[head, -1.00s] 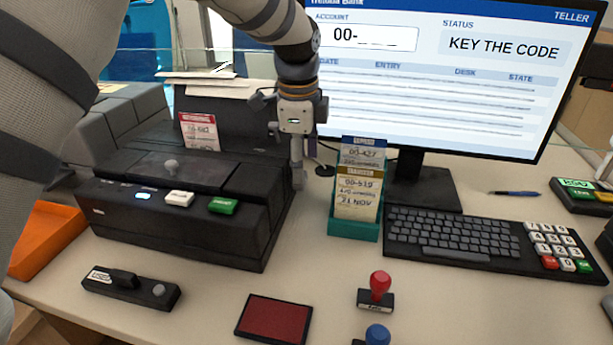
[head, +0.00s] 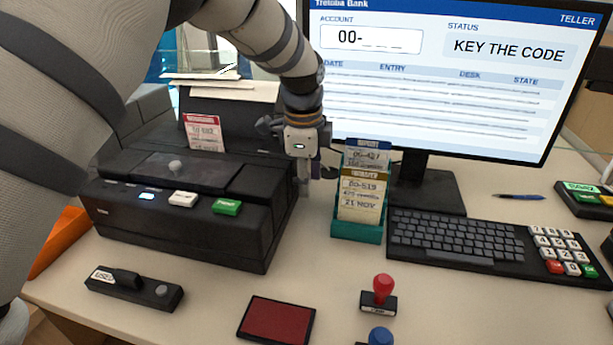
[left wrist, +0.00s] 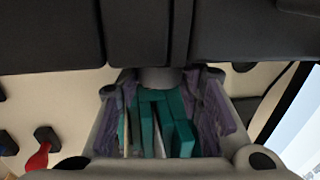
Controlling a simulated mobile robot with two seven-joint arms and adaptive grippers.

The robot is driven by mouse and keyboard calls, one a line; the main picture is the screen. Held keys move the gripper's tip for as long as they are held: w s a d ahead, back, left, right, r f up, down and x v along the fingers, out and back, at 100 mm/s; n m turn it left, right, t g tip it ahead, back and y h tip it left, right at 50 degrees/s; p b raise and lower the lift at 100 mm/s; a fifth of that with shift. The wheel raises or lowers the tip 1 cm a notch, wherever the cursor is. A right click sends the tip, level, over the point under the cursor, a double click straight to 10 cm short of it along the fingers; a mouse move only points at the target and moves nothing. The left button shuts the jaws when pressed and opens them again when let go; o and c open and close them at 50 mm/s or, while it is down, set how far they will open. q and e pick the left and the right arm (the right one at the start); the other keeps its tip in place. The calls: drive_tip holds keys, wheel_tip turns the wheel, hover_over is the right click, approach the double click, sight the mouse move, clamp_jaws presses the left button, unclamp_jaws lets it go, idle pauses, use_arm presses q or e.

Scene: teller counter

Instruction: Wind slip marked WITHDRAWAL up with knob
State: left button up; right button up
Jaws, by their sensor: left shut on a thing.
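The slip with a red header (head: 205,132), its lettering too blurred to read for certain, stands upright at the back of the dark slip machine (head: 180,226). My left gripper (head: 303,184) is lowered at the machine's right side. In the left wrist view its purple-padded fingers (left wrist: 162,92) are on both sides of a grey round knob (left wrist: 160,77) that juts from the machine's dark side, and they are shut on it. The gripper hides the knob in the head view. My right gripper is not in view.
A teal holder (head: 357,230) with several slips stands close to the right of my left gripper. The monitor (head: 440,80), keyboard (head: 455,240) and keypad (head: 556,250) are farther right. The red ink pad (head: 277,318), red-handled stamp (head: 379,296) and a small black device (head: 133,290) lie in front.

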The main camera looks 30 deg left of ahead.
use_arm(q)
drive_tip(key=shift+s+r+t+p, duration=0.25)
drive_tip(key=shift+r+t+p, duration=0.05)
drive_tip(key=shift+t+p, duration=0.7)
drive_tip(key=shift+d+f+t+y, duration=0.1)
drive_tip(key=shift+f+t+y, duration=0.05)
drive_tip(key=shift+t+y, duration=0.15)
drive_tip(key=shift+s+f+t, duration=0.1)
drive_tip(key=shift+f+t, duration=0.2)
drive_tip(key=shift+t, duration=0.4)
drive_tip(key=shift+s+f+t+y, duration=0.15)
drive_tip(key=shift+t+y, duration=0.25)
drive_tip(key=shift+t, duration=0.8)
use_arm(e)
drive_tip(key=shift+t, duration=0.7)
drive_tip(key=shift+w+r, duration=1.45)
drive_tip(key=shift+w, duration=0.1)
use_arm(q)
drive_tip(key=o, duration=1.2)
drive_tip(key=shift+c, duration=0.2)
drive_tip(key=v, duration=0.7)
drive_tip(key=shift+s, duration=0.2)
